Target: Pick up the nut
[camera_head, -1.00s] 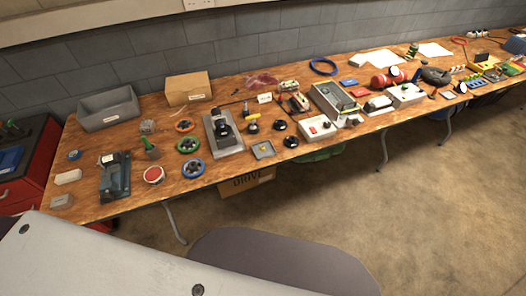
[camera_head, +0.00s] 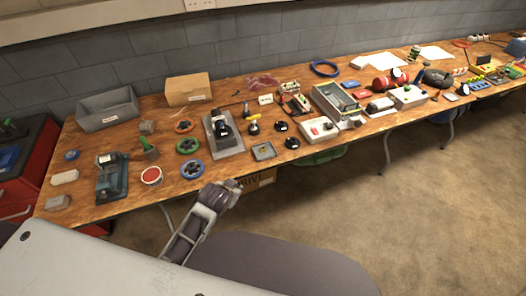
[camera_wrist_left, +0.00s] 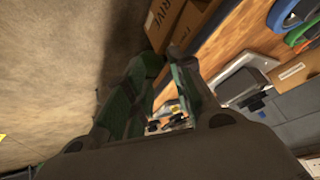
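A small yellowish piece, which may be the nut (camera_head: 265,149), lies in a small square grey tray (camera_head: 258,157) near the table's front edge. It is too small to make out its shape. My left gripper (camera_head: 231,186) is in front of the table edge, below and left of the tray and apart from it. In the left wrist view its two fingers (camera_wrist_left: 160,66) stand apart with a gap between them, and nothing is held there. My right gripper is not in view.
The wooden table (camera_head: 108,205) carries a blue ring wheel (camera_head: 192,169), a grey-based black device (camera_head: 223,136), black knobs (camera_head: 292,143) and a white box with a red button (camera_head: 318,129). A cardboard box marked DRIVE (camera_wrist_left: 168,20) stands below the table edge.

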